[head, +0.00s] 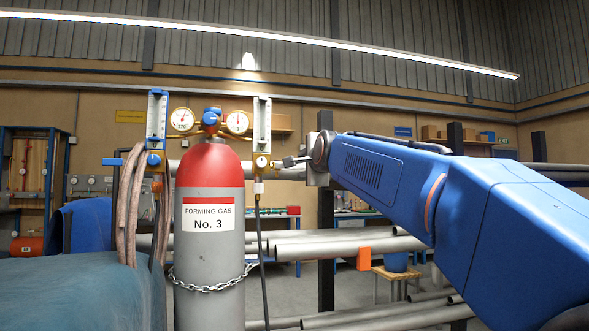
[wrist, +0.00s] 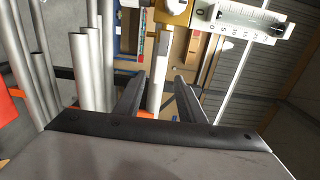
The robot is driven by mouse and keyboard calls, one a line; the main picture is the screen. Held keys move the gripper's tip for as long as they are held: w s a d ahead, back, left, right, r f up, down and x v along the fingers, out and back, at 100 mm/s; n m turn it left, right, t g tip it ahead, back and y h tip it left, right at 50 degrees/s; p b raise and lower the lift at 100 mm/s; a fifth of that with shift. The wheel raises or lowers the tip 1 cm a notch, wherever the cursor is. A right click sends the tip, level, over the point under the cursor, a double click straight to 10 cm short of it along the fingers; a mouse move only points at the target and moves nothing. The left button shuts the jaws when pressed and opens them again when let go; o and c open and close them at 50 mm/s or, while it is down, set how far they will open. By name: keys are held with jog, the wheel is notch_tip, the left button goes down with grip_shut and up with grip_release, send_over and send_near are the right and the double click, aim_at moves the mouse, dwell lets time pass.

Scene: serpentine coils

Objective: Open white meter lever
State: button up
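The white meter (head: 262,125) is a clear upright tube with a scale, to the right of the red-topped gas cylinder (head: 209,220). A brass block with a white round front (head: 262,162) sits at its foot. In the wrist view the meter (wrist: 250,20) lies sideways at top right, with its brass block (wrist: 173,11) at top centre. A short pale bar (wrist: 163,43) below the block looks like the lever. My gripper (wrist: 160,80) is open, with the bar beyond and between its fingertips, apparently untouched. In the head view my gripper (head: 291,161) is just right of the block.
A second meter with a blue frame (head: 157,118) and two round gauges (head: 182,119) are left of the white meter. A black hose (head: 261,250) hangs below it. Grey pipes (head: 345,246) lie on racks behind. A chain (head: 212,281) circles the cylinder.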

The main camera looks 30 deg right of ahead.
jog(key=x, duration=1)
jog(key=shift+w, duration=0.25)
grip_shut()
